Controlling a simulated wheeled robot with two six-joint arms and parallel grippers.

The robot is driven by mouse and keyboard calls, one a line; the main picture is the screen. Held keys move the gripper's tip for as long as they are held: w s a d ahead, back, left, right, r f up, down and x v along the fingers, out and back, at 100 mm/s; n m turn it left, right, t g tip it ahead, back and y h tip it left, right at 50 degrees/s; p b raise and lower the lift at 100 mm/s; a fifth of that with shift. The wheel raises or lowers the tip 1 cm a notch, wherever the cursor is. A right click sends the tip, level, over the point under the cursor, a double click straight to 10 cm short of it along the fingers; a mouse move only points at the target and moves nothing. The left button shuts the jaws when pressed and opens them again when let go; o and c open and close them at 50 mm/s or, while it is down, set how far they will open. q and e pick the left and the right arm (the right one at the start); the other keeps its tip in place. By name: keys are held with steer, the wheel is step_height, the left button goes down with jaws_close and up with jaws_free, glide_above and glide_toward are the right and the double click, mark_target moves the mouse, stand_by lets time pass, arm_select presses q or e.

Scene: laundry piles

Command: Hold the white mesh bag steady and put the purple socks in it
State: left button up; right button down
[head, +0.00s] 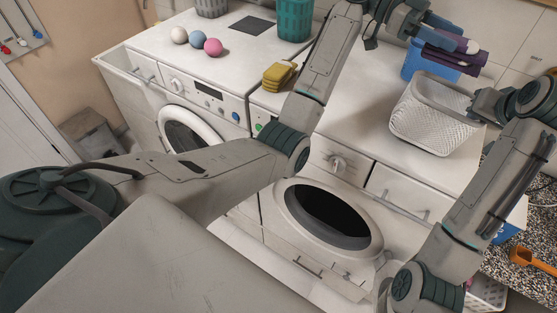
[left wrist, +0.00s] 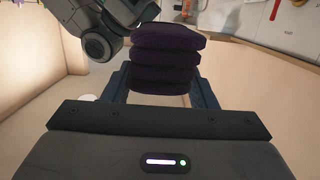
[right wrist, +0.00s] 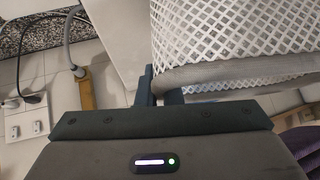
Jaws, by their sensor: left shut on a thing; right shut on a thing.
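The white mesh bag (head: 430,122) stands open on the white top at the right in the head view. In the right wrist view its mesh side (right wrist: 235,25) and grey rim are close up. My right gripper (head: 480,104) is shut on the bag's rim at its right side. My left gripper (head: 437,45) is shut on the purple socks (head: 455,63), above and behind the bag. The socks show as a dark folded stack between the fingers in the left wrist view (left wrist: 168,62). They are apart from the bag.
A blue container (head: 418,66) stands behind the bag, partly hidden. Yellow folded cloths (head: 279,76), a teal basket (head: 294,20) and three balls (head: 196,42) are on the tops further left. The white top left of the bag is clear.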

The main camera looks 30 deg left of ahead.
mark_target(410, 86)
stand_by(0.4)
